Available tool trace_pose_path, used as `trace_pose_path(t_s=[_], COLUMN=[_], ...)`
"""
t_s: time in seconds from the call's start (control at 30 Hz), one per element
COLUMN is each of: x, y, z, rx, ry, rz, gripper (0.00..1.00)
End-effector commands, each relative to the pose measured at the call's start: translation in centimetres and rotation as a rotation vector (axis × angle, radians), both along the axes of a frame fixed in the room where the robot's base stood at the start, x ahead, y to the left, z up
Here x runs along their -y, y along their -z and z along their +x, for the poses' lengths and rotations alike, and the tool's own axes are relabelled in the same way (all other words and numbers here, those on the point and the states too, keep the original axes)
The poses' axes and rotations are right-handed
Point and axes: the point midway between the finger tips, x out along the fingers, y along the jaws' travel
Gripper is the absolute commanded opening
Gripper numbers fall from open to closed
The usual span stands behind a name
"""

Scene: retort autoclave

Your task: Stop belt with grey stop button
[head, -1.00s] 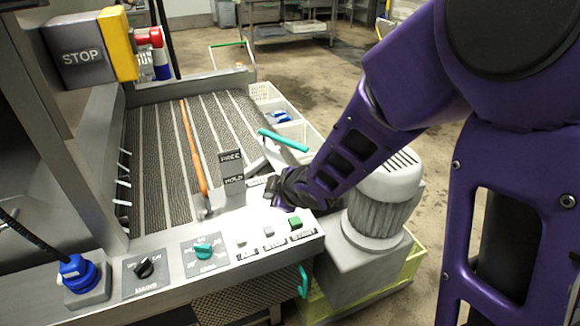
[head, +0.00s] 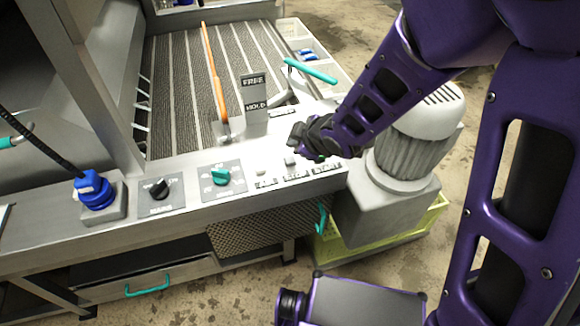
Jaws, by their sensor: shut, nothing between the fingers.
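The grey stop button (head: 290,161) stands up from the control panel, in the middle of a row of three buttons. The label below it is too small to read clearly. A pale button (head: 261,172) is to its left, and the green start button (head: 319,158) is to its right, mostly hidden by my gripper. My gripper (head: 298,147) is black and shut, with nothing seen in it. It is just above and behind the grey button; I cannot tell if it touches it. The ribbed belt (head: 180,95) lies behind the panel.
On the panel are a teal knob (head: 221,176), a black mains switch (head: 157,188) and a blue plug (head: 93,188). A FREE/HOLD plate (head: 254,95) and an orange-handled lever (head: 214,75) rise behind. A grey motor (head: 413,145) stands right of the panel.

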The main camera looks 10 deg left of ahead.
Motion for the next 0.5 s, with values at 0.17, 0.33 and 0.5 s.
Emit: trace_pose_path(t_s=[0.17, 0.33, 0.5], x=[0.0, 0.0, 0.0], y=[2.6, 2.9, 2.8], z=[0.0, 0.0, 0.0], rx=[0.000, 0.000, 0.001], ry=[0.000, -0.001, -0.001], rz=[0.000, -0.001, 0.000], gripper=[0.00, 0.00, 0.00])
